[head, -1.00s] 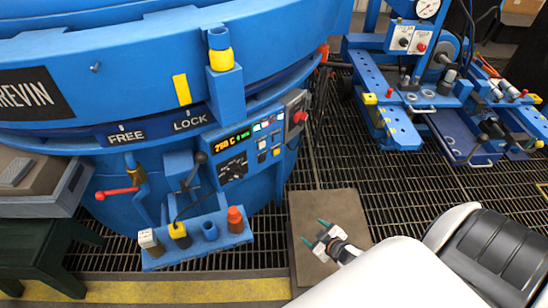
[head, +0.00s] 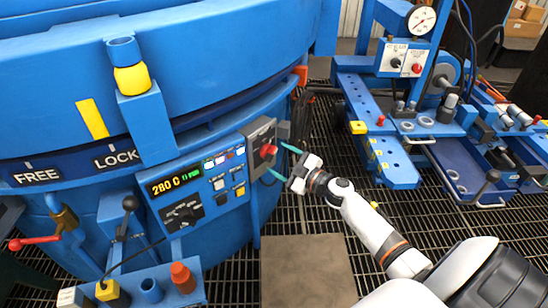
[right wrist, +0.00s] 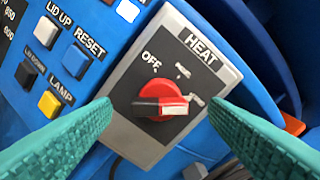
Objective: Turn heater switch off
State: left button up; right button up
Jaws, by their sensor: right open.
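The heater switch is a red rotary knob (head: 267,151) on a grey plate at the right end of the blue furnace's control panel. In the right wrist view the knob (right wrist: 160,100) sits below the words HEAT and OFF. Its ridge lies nearly level across the picture and does not line up with OFF. My right gripper (head: 284,162) is open just in front of the plate. In the right wrist view its green fingers (right wrist: 160,107) stand either side of the knob, apart from it. My left gripper is out of view.
The control panel's display (head: 174,181) reads 280 C. White, blue and yellow buttons lie left of the heat plate, with LAMP and RESET labels. A blue bench (head: 385,155) with a gauge stands at the right. A brown mat (head: 305,270) lies on the grating floor.

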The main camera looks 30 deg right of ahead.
aim_at(272, 155)
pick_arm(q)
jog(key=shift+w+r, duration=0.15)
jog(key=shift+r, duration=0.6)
pick_arm(e)
jog(key=shift+x, duration=1.6)
jog(key=c, duration=1)
